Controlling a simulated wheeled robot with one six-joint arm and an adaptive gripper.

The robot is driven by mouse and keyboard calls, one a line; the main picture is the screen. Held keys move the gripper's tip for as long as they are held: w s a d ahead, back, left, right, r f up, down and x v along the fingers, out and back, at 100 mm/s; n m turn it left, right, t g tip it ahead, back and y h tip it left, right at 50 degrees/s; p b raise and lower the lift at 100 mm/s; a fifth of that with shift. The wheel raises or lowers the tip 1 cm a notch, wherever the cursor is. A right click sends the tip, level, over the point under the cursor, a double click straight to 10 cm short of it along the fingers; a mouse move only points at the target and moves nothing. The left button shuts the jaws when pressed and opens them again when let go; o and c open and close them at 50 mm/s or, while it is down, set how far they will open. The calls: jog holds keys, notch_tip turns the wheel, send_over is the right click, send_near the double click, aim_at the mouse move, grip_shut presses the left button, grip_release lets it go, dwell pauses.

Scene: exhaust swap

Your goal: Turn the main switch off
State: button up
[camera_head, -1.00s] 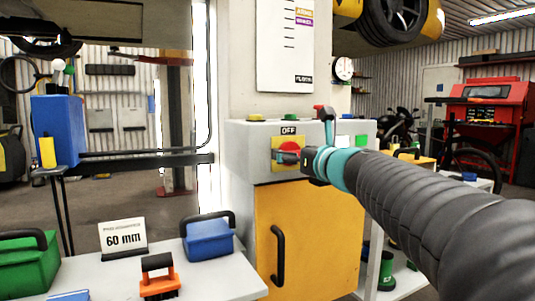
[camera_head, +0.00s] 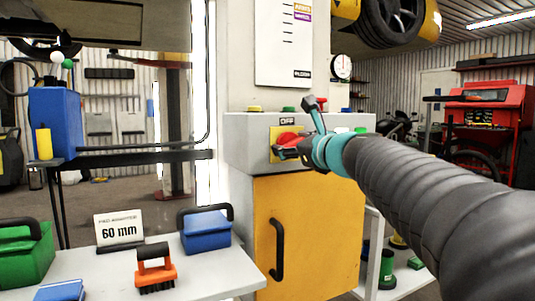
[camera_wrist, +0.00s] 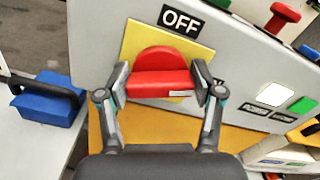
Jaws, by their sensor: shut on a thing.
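The main switch is a red knob (camera_wrist: 160,76) on a yellow plate (camera_wrist: 132,48), with a black OFF label (camera_wrist: 187,21) above it. A second dark label beside my right finger is mostly hidden. My gripper (camera_wrist: 160,86) has one finger on each side of the knob's raised red bar and is shut on it. The bar lies about level in the wrist view. In the head view the knob (camera_head: 290,139) shows on the grey box (camera_head: 245,150), partly covered by my gripper (camera_head: 286,150).
A yellow cabinet door with a black handle (camera_head: 277,249) is below the switch. Coloured buttons stand on the box top, including a red one (camera_wrist: 285,12). On the left table are a blue case (camera_head: 207,235), an orange brush (camera_head: 156,268) and a 60 mm sign (camera_head: 119,230).

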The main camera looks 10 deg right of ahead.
jog(key=n+b, duration=0.3)
jog(key=shift+a+f+n, duration=0.1)
jog(key=shift+f+n, duration=0.15)
jog(key=shift+n, duration=0.15)
jog(key=n+b, duration=0.3)
jog(key=shift+n, duration=0.3)
jog(key=n+b, duration=0.3)
jog(key=n, duration=0.1)
jog(key=shift+f+n, duration=0.1)
jog(key=shift+n, duration=0.2)
jog(key=shift+n+b, duration=0.5)
jog(key=shift+n, duration=0.1)
jog(key=o, duration=1.2)
jog(key=shift+c, duration=0.2)
jog(key=shift+s, duration=0.1)
